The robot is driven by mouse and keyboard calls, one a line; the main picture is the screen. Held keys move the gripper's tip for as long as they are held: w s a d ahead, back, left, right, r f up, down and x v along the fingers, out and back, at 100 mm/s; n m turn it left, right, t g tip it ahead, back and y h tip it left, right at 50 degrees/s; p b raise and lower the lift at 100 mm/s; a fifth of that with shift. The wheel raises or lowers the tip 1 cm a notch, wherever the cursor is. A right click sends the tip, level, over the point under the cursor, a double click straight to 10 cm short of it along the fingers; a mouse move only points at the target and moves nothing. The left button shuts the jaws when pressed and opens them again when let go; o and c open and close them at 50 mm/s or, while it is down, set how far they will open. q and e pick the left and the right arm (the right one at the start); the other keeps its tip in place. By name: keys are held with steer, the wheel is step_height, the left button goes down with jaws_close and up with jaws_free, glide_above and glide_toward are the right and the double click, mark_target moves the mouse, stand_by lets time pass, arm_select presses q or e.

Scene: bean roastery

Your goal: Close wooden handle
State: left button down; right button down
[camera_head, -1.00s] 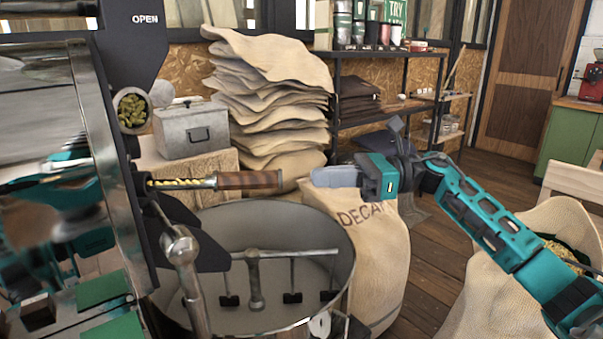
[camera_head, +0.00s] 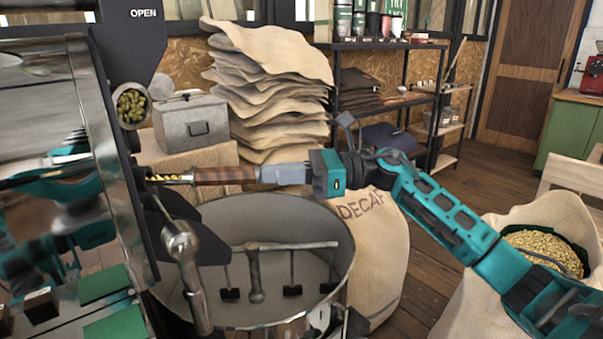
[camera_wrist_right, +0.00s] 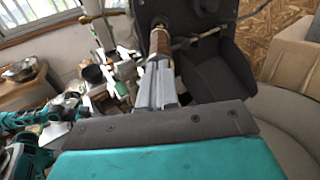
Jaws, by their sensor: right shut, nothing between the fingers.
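The wooden handle (camera_head: 225,175) is a brown, ringed grip on a metal sampling rod that goes into the dark front of the roaster. A short stretch of the rod, with yellowish beans in it, shows between handle and roaster. My right gripper (camera_head: 262,174) is shut and empty. Its grey fingertips meet the free end of the handle from the right, in line with it. The right wrist view shows the handle (camera_wrist_right: 159,50) straight ahead of the closed fingers (camera_wrist_right: 155,83). I cannot make out my left gripper.
The round cooling tray (camera_head: 345,250) with stirring arms lies below the handle. A grey metal box (camera_head: 191,125) and stacked sacks (camera_head: 270,90) stand behind. A DECAF sack (camera_head: 375,250) is at the right.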

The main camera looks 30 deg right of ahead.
mark_target(236, 184)
steer(key=x, duration=0.7)
steer(key=shift+a, duration=0.1)
